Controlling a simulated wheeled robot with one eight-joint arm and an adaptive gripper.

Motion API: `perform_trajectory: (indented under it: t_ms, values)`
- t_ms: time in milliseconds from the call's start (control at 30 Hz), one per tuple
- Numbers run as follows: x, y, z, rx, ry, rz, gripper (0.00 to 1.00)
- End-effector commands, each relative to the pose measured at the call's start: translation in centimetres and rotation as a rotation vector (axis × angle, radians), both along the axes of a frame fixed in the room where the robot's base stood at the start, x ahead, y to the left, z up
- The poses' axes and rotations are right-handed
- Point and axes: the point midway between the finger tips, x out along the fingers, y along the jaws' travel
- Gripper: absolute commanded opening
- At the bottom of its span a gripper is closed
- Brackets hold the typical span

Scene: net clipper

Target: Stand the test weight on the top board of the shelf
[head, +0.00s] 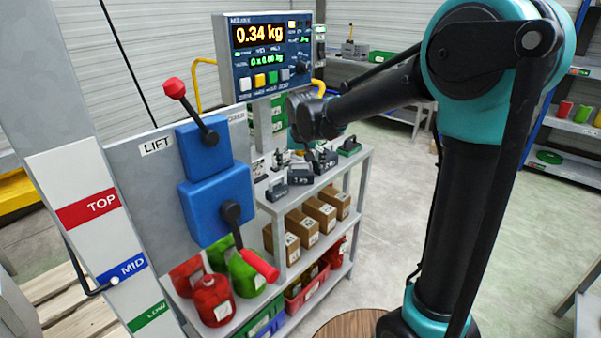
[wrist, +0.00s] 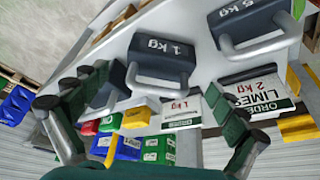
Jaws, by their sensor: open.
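Dark grey block weights with handles stand on the top board of the shelf (head: 345,168) in the head view. In the wrist view, a weight marked 1 kg (wrist: 165,48) has its grey handle towards my gripper (wrist: 155,90). A larger weight marked 5 kg (wrist: 250,22) stands to its right. I cannot tell which one is the test weight. My gripper is open, its fingers spread on either side of the view below the 1 kg weight, with nothing held. In the head view the gripper is small and hard to separate from the weights.
Cardboard boxes (head: 320,210) fill the board below, with red and green containers (head: 212,298) lower left. A blue lift lever unit (head: 215,190) and a post marked TOP, MID, LOW (head: 95,205) stand at left. A display (head: 265,50) reads 0.34 kg. Floor at right is clear.

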Motion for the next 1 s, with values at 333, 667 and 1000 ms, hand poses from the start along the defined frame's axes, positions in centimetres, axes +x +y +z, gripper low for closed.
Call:
perform_trajectory:
  t_ms: [333,667,1000]
  values:
    - [-2.4,-0.3,5.7,0.0,0.0,0.001,0.98]
    - [-3.0,-0.9,6.7,0.0,0.001,-0.002,0.98]
    - [-11.8,-16.6,-3.3,-0.001,0.02,-0.077,0.98]
